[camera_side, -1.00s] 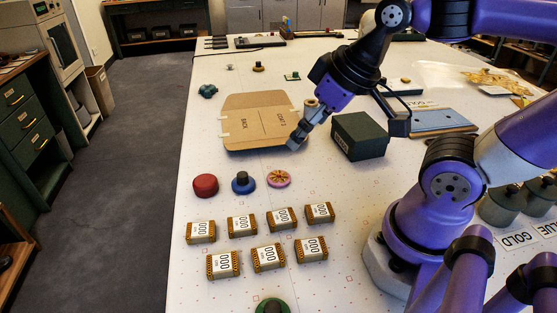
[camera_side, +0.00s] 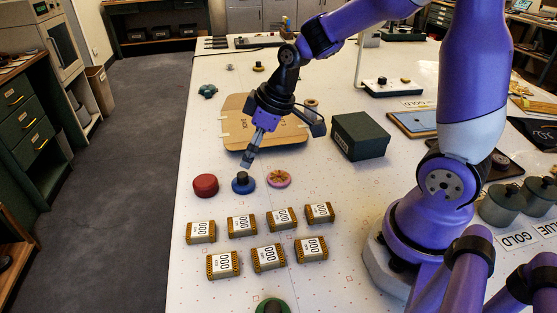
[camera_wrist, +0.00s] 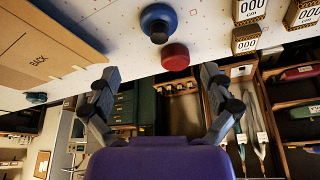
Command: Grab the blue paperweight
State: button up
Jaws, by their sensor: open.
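The blue paperweight (camera_side: 243,184) is a round blue disc with a dark knob on top. In the wrist view the blue paperweight (camera_wrist: 158,20) is at the top middle, beyond the fingertips. My gripper (camera_side: 247,163) is just above and behind it in the side view, tilted downward and apart from it as far as I can tell. In the wrist view my gripper (camera_wrist: 160,76) has its two fingers spread wide with nothing between them.
Several labelled bundles (camera_side: 269,257) lie in front. A flat cardboard piece (camera_side: 233,130) and a dark green box (camera_side: 360,136) are behind. The table's left edge is near.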

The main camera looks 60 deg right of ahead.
aim_at(243, 175)
jog(key=x, duration=0.8)
jog(key=shift+s+f, duration=0.1)
jog(key=shift+f, duration=0.15)
jog(key=c, duration=1.5)
